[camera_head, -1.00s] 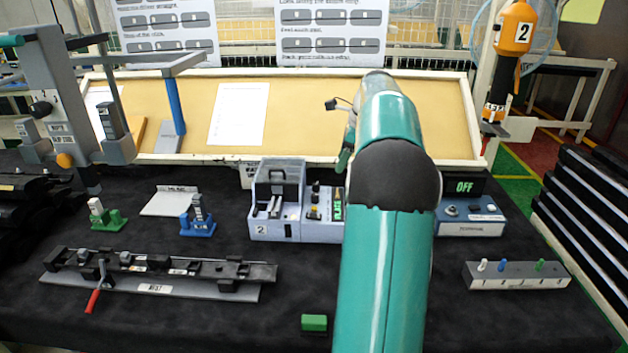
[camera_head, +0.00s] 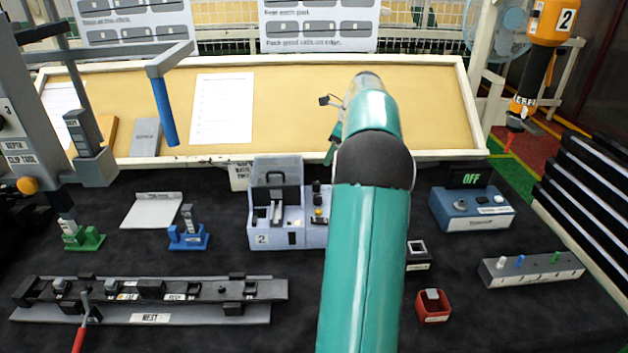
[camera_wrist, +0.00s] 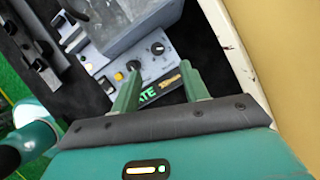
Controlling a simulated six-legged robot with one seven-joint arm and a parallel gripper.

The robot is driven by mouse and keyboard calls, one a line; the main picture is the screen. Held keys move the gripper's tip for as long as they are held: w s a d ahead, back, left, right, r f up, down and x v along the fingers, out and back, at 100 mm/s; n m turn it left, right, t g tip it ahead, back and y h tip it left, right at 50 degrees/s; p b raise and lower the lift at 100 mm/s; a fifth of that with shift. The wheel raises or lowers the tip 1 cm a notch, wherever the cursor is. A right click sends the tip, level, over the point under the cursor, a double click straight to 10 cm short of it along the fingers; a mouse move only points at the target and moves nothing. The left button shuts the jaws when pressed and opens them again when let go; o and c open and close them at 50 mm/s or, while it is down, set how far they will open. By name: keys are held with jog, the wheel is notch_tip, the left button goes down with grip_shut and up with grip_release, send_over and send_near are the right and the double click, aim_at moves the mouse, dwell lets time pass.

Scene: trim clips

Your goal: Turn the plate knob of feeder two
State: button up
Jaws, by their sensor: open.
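Feeder two (camera_head: 262,240), a pale grey box marked 2 with a clear-lidded part on top, stands on the black table in the head view, left of my arm. Its control panel (camera_head: 312,236) carries a black knob (camera_head: 316,187) and a yellow button (camera_head: 319,213). The wrist view shows this panel (camera_wrist: 145,75) with two black knobs, one nearer the left finger (camera_wrist: 133,66) and one farther up (camera_wrist: 157,48). A green display partly reads "ATE". My gripper (camera_wrist: 160,68) is open, fingers pointing over the panel. Contact with a knob cannot be told.
A blue box (camera_head: 470,222) reading OFF stands right of my arm. A red bin (camera_head: 433,318) and a pegged grey block (camera_head: 530,275) lie nearer. A long rail fixture (camera_head: 150,312) and green and blue stands are left. A tan board (camera_head: 290,105) rises behind.

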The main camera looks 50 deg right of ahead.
aim_at(317, 183)
jog(key=x, duration=1)
jog(key=shift+s+a, duration=0.15)
jog(key=shift+s, duration=0.1)
jog(key=shift+w+a+f, duration=0.1)
jog(key=shift+a+f, duration=0.05)
jog(key=shift+f, duration=0.2)
jog(key=shift+w+f, duration=0.1)
grip_shut()
